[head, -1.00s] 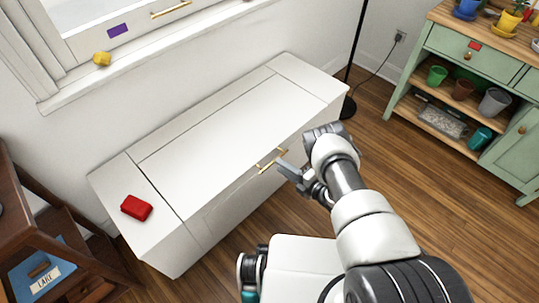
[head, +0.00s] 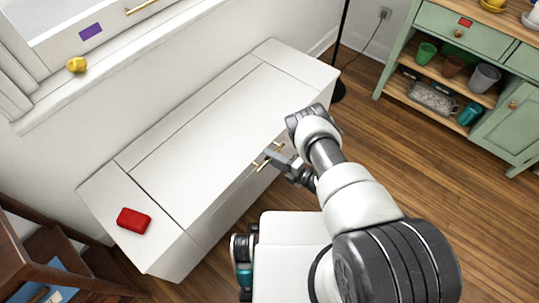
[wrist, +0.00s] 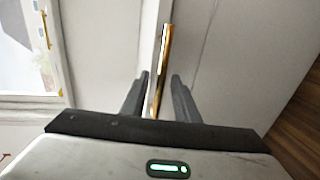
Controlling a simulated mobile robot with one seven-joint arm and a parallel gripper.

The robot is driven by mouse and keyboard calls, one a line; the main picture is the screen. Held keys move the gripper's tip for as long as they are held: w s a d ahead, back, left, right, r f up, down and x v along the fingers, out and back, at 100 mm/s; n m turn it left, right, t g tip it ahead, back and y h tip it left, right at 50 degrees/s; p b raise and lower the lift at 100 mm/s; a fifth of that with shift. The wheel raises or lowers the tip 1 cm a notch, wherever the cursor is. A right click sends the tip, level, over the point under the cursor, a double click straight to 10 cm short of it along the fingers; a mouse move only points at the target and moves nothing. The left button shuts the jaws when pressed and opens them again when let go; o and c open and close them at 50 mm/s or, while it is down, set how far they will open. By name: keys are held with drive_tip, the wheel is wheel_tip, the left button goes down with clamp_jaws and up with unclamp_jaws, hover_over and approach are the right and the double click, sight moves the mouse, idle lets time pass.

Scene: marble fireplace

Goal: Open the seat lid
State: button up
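The seat lid (head: 205,125) is the long white panel set in the top of the white window bench, and it lies flat and closed. A brass bar handle (head: 262,163) sits at its front edge; it also shows in the wrist view (wrist: 161,75). My gripper (head: 275,156) is at the handle. In the wrist view my gripper (wrist: 158,88) has its two dark fingers apart, one on each side of the handle, with gaps visible. The fingertips are partly hidden by the gripper body in the head view.
A red box-like object (head: 134,220) lies on the bench's left end, beside the lid. A window sill with a yellow object (head: 77,65) runs behind the bench. A green cabinet (head: 455,75) stands at the right, a dark wooden step stool (head: 30,250) at the lower left.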

clamp_jaws()
drive_tip(key=shift+r, duration=0.15)
drive_tip(key=w+a+r+g+h+p, duration=0.2)
drive_tip(key=r+h+p, duration=0.1)
drive_tip(key=r+p, duration=0.7)
drive_tip(key=w+a+r+g+h+p, duration=0.2)
drive_tip(key=a+r+p, duration=0.1)
drive_tip(key=r+p, duration=0.7)
drive_tip(key=w+a+r, duration=0.5)
drive_tip(key=a+r, duration=0.1)
drive_tip(key=r, duration=0.1)
drive_tip(key=w+a+r+h+p, duration=0.1)
drive_tip(key=w+a+r, duration=0.4)
drive_tip(key=a+r, duration=0.2)
drive_tip(key=shift+w+a+r+g, duration=0.3)
drive_tip(key=shift+r+g, duration=0.1)
drive_tip(key=shift+r, duration=0.25)
